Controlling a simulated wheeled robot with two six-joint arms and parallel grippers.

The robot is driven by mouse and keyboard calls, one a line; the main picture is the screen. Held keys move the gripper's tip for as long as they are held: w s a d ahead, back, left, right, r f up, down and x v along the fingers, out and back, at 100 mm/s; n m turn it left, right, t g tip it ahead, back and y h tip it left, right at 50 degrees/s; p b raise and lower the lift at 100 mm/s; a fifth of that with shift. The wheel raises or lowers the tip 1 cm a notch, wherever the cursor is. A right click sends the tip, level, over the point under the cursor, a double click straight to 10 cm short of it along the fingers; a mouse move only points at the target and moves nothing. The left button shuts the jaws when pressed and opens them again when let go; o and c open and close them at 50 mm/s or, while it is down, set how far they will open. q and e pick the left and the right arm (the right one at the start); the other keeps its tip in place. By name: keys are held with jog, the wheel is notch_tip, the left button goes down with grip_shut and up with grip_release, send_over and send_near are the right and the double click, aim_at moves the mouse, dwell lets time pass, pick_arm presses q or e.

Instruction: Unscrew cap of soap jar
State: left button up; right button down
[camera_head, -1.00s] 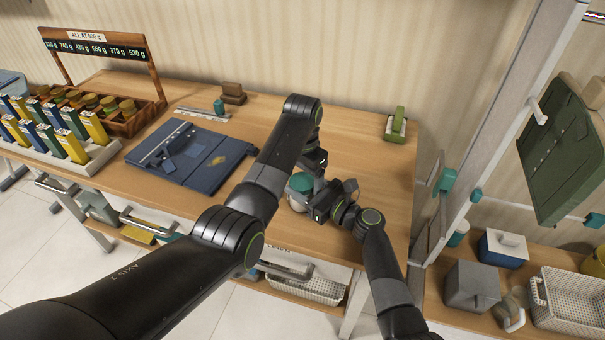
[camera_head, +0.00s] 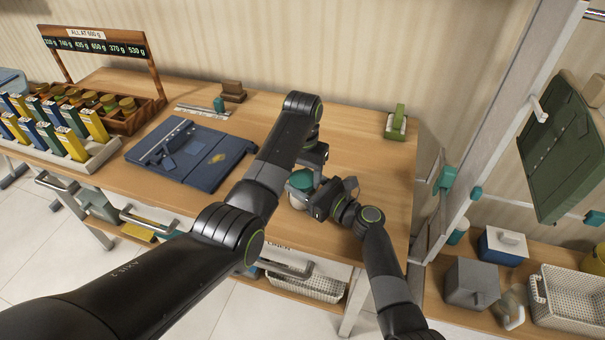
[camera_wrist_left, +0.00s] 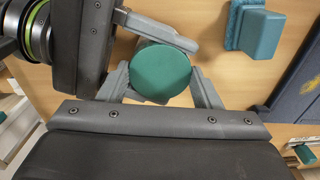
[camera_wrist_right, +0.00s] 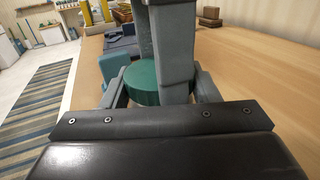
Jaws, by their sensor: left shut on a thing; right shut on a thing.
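The soap jar has a round green cap (camera_head: 302,180) and a pale body (camera_head: 297,204). It stands near the front edge of the wooden table. The cap fills the middle of the left wrist view (camera_wrist_left: 160,73) and is partly covered by my left finger in the right wrist view (camera_wrist_right: 143,82). My left gripper (camera_wrist_left: 160,80) is shut on the jar, one finger on each side. My right gripper (camera_wrist_right: 160,85) is shut on it from the right. Exact contact heights on cap or body are partly hidden. The two grippers are crowded close together.
A blue folder-like board (camera_head: 190,155) lies left of my left arm. A teal block (camera_wrist_left: 258,32) is near the jar in the left wrist view. A green-handled object (camera_head: 396,123) stands at the back right. The table between is clear. A metal frame (camera_head: 490,125) rises at right.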

pick_arm(q)
jog(key=o, duration=1.1)
jog(key=shift+r, duration=2.3)
pick_arm(e)
jog(key=shift+c, duration=2.2)
grip_release()
